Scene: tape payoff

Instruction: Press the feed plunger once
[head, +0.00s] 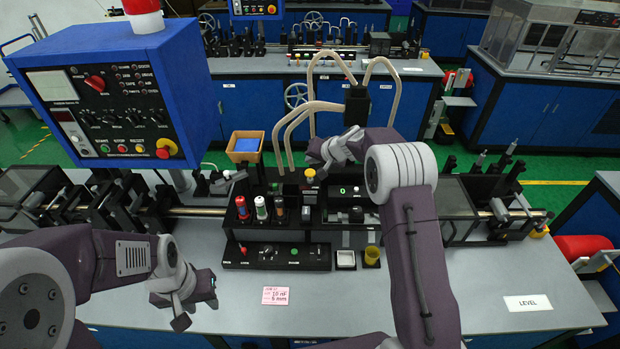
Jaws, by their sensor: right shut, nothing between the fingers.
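A small yellow-capped knob (310,173), which looks like the feed plunger, stands upright at the back of the black bench fixture (325,200). My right gripper (313,164) is shut and empty, its tips close above this knob. I cannot tell whether they touch it. My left gripper (196,306) hangs over the front left of the grey bench, away from the fixture. Its fingers are seen at an angle, so its opening is unclear.
Several coloured cylinders stand in a black rack (262,222). A control box (285,257), a white dish (345,260) and a yellow cup (372,255) are in front. A pink note (276,296) lies on the bench (330,310). A blue panel (115,95) stands at the left.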

